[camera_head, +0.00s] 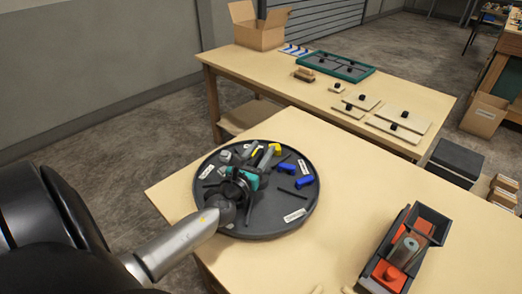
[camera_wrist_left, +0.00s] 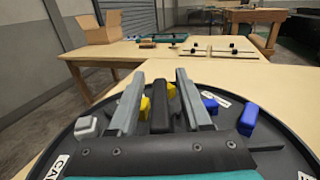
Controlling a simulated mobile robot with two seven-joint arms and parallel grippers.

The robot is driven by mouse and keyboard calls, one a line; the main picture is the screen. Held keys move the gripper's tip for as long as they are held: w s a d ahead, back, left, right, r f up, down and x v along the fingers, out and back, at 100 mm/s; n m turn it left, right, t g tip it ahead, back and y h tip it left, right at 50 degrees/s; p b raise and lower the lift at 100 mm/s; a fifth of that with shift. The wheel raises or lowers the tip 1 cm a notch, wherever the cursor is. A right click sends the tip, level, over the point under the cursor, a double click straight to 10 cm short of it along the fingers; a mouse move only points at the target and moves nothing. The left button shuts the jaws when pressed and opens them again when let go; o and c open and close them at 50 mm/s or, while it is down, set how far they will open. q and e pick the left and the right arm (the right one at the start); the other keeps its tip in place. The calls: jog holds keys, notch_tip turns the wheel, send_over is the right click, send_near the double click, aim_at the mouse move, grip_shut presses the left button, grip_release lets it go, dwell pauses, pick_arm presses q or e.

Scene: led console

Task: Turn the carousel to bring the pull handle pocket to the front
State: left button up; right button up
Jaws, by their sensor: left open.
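The carousel (camera_head: 262,222) is a round dark disc on the near table, with small parts, dividers and white labels around its rim. Two blue parts (camera_head: 303,182) lie on its right side, yellow parts (camera_head: 275,148) at the back and a pale grey part (camera_head: 225,157) at the back left. The label texts are too small or cut off to read, so I cannot tell which pocket holds the pull handle. My left gripper (camera_head: 262,154) is open over the disc, pointing away from me. In the left wrist view a black upright post (camera_wrist_left: 160,106) stands between its fingers.
A dark tray with orange parts (camera_head: 391,275) stands on the near table at right. The bare tabletop (camera_head: 350,185) lies between it and the carousel. The back table holds a green-framed board (camera_head: 336,65), several knobbed plates (camera_head: 403,128) and a cardboard box (camera_head: 258,30).

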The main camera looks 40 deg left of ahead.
pick_arm(q)
jog(key=shift+w, duration=0.1)
grip_shut()
dwell(0.3)
dwell(1.1)
